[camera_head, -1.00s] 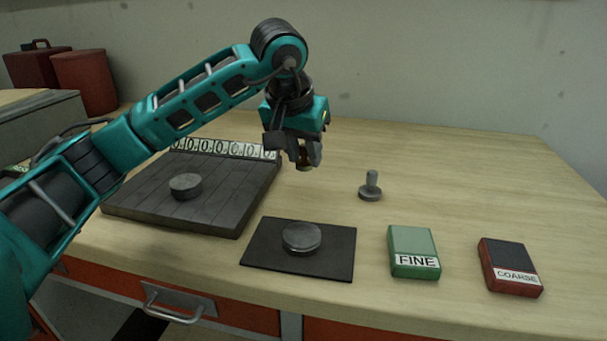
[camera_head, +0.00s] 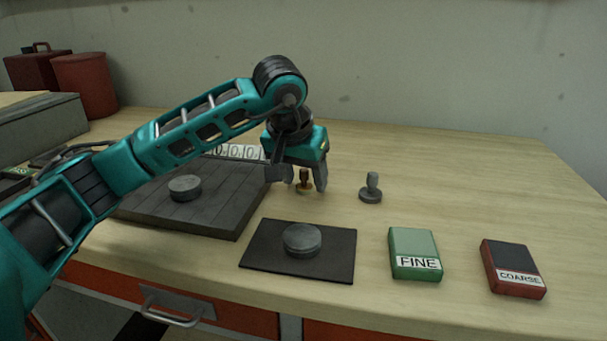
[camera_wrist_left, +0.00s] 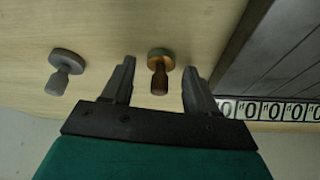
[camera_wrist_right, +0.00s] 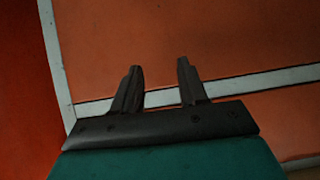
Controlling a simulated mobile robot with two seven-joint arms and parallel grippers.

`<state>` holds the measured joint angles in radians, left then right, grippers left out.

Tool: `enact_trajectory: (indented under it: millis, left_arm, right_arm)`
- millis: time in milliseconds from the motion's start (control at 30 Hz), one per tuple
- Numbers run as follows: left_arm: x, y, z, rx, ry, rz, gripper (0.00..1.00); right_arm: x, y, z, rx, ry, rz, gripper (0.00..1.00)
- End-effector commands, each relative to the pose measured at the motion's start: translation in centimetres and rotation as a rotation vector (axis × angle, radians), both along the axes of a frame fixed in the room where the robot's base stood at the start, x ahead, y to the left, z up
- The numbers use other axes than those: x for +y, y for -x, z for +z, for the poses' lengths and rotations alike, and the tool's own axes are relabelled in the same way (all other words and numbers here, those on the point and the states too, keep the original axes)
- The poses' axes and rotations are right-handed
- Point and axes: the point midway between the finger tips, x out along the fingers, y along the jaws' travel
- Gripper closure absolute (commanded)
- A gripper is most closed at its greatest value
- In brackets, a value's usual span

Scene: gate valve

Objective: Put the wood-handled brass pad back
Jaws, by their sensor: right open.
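The wood-handled brass pad (camera_head: 304,183) stands upright on the bench, its brass disc down and its dark wood handle up. In the left wrist view the brass pad (camera_wrist_left: 160,68) shows between the two fingers, with a gap on each side. My left gripper (camera_head: 306,188) is open around it and does not grip it. My right gripper (camera_wrist_right: 158,72) is open and empty in the right wrist view, in front of orange drawer fronts. It is not in the head view.
A grey pad with a knob (camera_head: 371,188) stands close to the right. A dark plate (camera_head: 215,218) bears a metal disc, and a black mat (camera_head: 262,258) bears another. Green FINE (camera_head: 415,254) and red COARSE (camera_head: 513,268) blocks lie at the front right. The back right bench is clear.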

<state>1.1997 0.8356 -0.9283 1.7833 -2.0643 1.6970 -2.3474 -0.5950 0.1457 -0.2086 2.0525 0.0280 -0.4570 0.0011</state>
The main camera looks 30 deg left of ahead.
Motion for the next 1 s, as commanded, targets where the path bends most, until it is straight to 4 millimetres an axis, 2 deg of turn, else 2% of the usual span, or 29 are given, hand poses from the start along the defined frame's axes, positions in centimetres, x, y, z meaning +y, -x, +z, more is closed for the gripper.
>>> enact_trajectory:
  millis: [200,333,800,1000]
  left_arm:
    - [0.0,0.0,0.1,0.0,0.0,0.0,0.42]
    - [0.0,0.2,0.9,-0.002,0.0,0.0,0.42]
    - [-0.2,3.8,9.5,-0.004,0.0,0.0,0.42]
    - [-0.3,4.6,11.2,-0.001,0.0,0.0,0.42]
  right_arm:
    - [0.0,0.1,0.0,0.002,0.0,0.0,0.57]
    - [0.0,0.1,0.2,0.002,0.001,-0.001,0.57]
    - [-0.9,0.5,0.5,0.004,0.018,-0.01,0.57]
    - [-1.1,0.6,0.2,0.011,0.023,-0.009,0.57]
